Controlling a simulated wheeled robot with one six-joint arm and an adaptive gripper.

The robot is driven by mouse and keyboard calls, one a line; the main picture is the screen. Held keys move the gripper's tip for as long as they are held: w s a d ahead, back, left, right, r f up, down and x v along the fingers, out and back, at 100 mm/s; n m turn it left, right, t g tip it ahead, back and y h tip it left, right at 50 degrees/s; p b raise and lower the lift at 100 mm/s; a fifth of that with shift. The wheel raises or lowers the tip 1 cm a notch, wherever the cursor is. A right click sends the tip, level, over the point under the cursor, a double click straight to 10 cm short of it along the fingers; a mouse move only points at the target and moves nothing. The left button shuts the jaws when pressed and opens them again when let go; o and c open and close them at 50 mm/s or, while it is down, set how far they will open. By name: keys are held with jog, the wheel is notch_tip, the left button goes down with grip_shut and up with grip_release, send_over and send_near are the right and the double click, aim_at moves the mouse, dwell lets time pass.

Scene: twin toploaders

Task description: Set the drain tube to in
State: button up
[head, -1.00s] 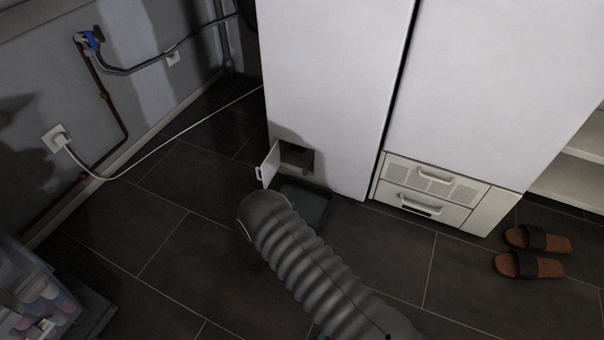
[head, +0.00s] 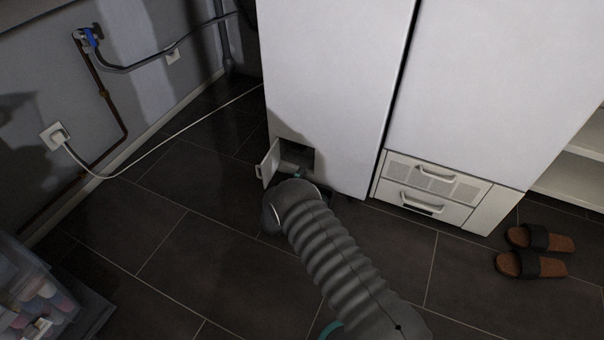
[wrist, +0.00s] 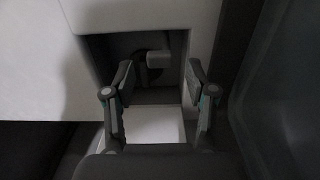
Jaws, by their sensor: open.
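The left white machine has a low square recess (head: 296,152) with its small flap door (head: 268,163) swung open to the left. In the wrist view the recess (wrist: 125,48) is dark inside. A short pale grey piece (wrist: 160,59), probably the drain tube, shows there beside a dark round part. My gripper (head: 293,171) is at the recess opening, partly hidden by my arm in the head view. In the wrist view my gripper (wrist: 160,75) is open, its fingers apart on either side of the grey piece, which looks deeper in. I cannot tell any contact.
The flap door also shows in the wrist view (wrist: 157,126), close to my fingers. A right machine (head: 480,100) stands alongside. Sandals (head: 535,252) and a clear bin (head: 35,295) flank the floor.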

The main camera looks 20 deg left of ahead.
aim_at(310, 163)
jog(key=shift+w+d, duration=0.15)
jog(key=shift+w, duration=1.4)
grip_shut()
